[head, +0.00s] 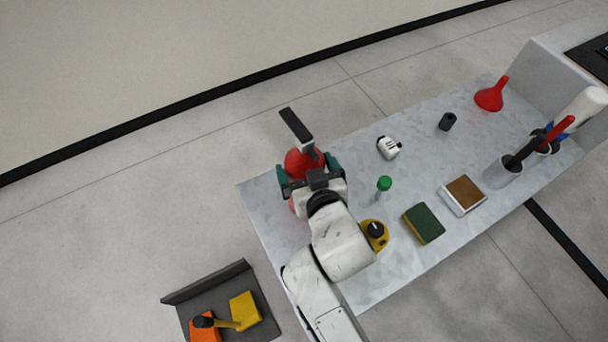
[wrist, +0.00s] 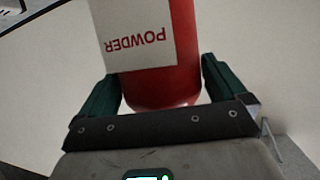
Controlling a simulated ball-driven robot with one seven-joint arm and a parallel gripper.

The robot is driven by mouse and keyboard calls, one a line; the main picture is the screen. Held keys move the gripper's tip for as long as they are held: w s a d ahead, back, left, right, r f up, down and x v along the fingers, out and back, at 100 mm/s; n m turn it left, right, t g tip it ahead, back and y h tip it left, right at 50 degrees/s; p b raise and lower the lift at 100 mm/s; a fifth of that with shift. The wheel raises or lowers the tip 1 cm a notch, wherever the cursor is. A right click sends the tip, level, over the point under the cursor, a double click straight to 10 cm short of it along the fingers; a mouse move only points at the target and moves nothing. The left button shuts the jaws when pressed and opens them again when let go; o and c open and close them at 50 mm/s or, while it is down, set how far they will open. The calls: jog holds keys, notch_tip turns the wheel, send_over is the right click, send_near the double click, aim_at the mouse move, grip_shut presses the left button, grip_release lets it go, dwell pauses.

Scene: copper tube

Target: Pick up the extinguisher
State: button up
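The red extinguisher (head: 303,163) is at the far left corner of the table, partly hidden behind my gripper and wrist. In the wrist view the extinguisher (wrist: 180,60) fills the space between the fingers, and its white label reads POWDER upside down. My gripper (head: 308,174) has a teal finger on each side of the red body. In the wrist view the fingers of my gripper (wrist: 162,85) lie against both sides, so it looks shut on the extinguisher. The extinguisher's base is hidden, and I cannot tell whether it touches the table.
A dark tray (head: 205,283) lies lower left.

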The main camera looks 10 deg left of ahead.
jog(key=c, duration=1.6)
jog(key=shift+r, duration=0.3)
jog(key=shift+c, duration=0.5)
jog(key=shift+r, duration=0.1)
